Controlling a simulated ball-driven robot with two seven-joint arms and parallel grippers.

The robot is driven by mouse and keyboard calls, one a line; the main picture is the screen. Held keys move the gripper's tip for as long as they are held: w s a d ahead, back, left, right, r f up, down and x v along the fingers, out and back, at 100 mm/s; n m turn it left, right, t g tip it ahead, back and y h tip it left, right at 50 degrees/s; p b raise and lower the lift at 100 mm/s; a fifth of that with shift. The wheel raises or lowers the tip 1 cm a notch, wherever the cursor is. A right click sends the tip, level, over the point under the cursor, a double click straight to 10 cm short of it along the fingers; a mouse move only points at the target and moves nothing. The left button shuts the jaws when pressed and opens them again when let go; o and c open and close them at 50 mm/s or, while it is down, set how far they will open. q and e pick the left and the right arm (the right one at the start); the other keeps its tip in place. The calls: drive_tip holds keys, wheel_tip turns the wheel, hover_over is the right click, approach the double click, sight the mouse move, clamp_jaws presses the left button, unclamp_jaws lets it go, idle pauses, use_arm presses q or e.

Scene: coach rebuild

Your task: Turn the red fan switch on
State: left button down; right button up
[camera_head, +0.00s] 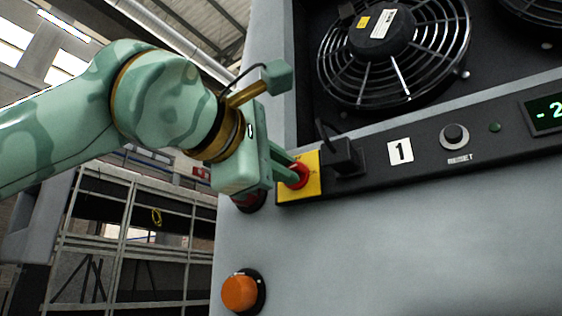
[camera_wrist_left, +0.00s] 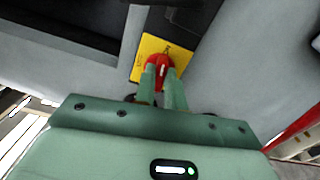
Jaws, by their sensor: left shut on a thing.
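The red fan switch (camera_head: 301,173) sits on a yellow plate (camera_head: 314,187) at the left end of the dark control strip. My left gripper (camera_head: 291,172) comes in from the left and is shut on the red switch. In the left wrist view the red switch (camera_wrist_left: 158,68) shows between the two green fingertips (camera_wrist_left: 160,78), with the yellow plate (camera_wrist_left: 148,47) behind it. The fingers hide part of the switch, and I cannot tell clearly which way its knob points. My right gripper is not in view.
A caged fan (camera_head: 394,50) is above. An orange button (camera_head: 241,292) is below. Metal shelving (camera_head: 125,240) stands at left.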

use_arm(q)
drive_tip(key=shift+m, duration=0.9)
drive_tip(key=c, duration=1.5)
unclamp_jaws()
drive_tip(key=shift+o, duration=0.2)
drive_tip(key=shift+s, duration=0.1)
drive_tip(key=b+v, duration=0.4)
drive_tip(key=v, duration=1.2)
drive_tip(key=shift+s, duration=0.2)
